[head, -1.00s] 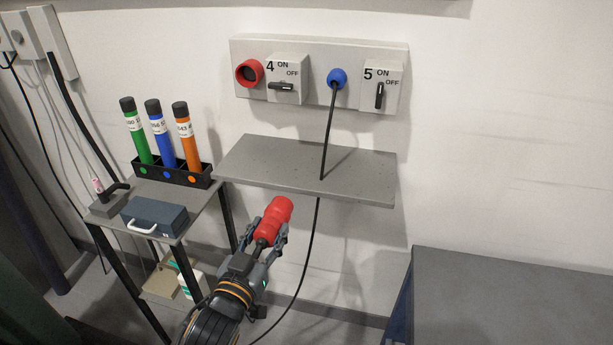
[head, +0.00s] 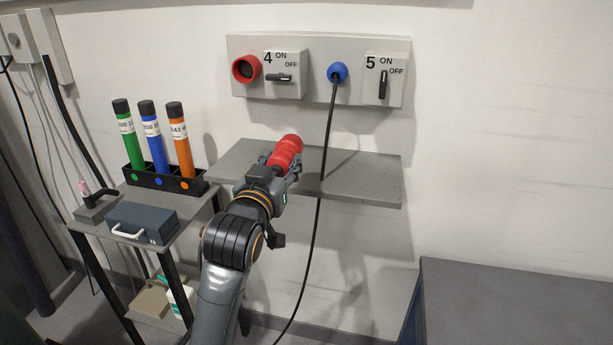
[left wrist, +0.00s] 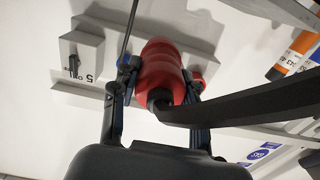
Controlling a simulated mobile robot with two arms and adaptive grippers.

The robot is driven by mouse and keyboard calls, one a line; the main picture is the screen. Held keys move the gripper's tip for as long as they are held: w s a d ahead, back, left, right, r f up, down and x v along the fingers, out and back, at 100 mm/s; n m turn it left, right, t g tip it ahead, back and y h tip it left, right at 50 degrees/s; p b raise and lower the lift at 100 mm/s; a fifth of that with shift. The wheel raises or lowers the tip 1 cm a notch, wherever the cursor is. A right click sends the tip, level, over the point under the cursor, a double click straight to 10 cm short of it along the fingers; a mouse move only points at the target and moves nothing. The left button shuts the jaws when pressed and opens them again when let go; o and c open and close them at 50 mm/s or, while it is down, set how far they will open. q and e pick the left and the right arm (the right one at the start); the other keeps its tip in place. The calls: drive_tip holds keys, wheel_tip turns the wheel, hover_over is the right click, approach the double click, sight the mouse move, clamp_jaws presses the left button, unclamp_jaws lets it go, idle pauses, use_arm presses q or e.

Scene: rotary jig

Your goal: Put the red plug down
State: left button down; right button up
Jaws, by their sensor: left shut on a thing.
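The red plug (head: 286,152) is held in my left gripper (head: 279,164), which is shut on it. In the head view they are over the left part of the grey wall shelf (head: 362,178); I cannot tell whether the plug touches the shelf. In the left wrist view the red plug (left wrist: 160,70) sits between the two fingers of the left gripper (left wrist: 158,92), with its dark cable end toward the camera. The red socket (head: 245,69) on the wall panel is empty. My right gripper is not in view.
A black cable (head: 328,130) hangs from the blue plug (head: 337,72) in front of the shelf, right of my gripper. A small cart (head: 190,210) at left bears a rack of coloured tubes (head: 165,180) and a dark box (head: 143,222). The shelf's right part is clear.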

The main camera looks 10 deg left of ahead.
sight(287, 149)
use_arm(q)
drive_tip(key=shift+m+h, duration=0.3)
drive_tip(key=r, duration=0.1)
drive_tip(key=w+r, duration=0.1)
drive_tip(key=r+b, duration=0.1)
drive_tip(key=r, duration=0.1)
drive_tip(key=shift+w+d, duration=0.15)
drive_tip(key=shift+d, duration=0.25)
drive_tip(key=shift+w, duration=0.25)
drive_tip(key=w+a+f, duration=0.1)
drive_tip(key=w+f, duration=0.1)
drive_tip(key=w, duration=0.2)
drive_tip(key=w+a+f+p, duration=0.1)
drive_tip(key=w+f, duration=0.2)
drive_tip(key=w, duration=0.1)
drive_tip(key=w+a+f+p, duration=0.1)
drive_tip(key=w+f, duration=0.2)
drive_tip(key=w, duration=0.1)
drive_tip(key=shift+a+f, duration=0.1)
drive_tip(key=shift+w+a+f, duration=0.1)
drive_tip(key=shift+w+f, duration=0.35)
drive_tip(key=shift+f, duration=0.05)
wheel_tip(287, 149, down, 2)
drive_tip(key=shift+w+f+p, duration=0.15)
drive_tip(key=shift+p, duration=0.4)
drive_tip(key=shift+f, duration=0.55)
drive_tip(key=shift+f, duration=0.1)
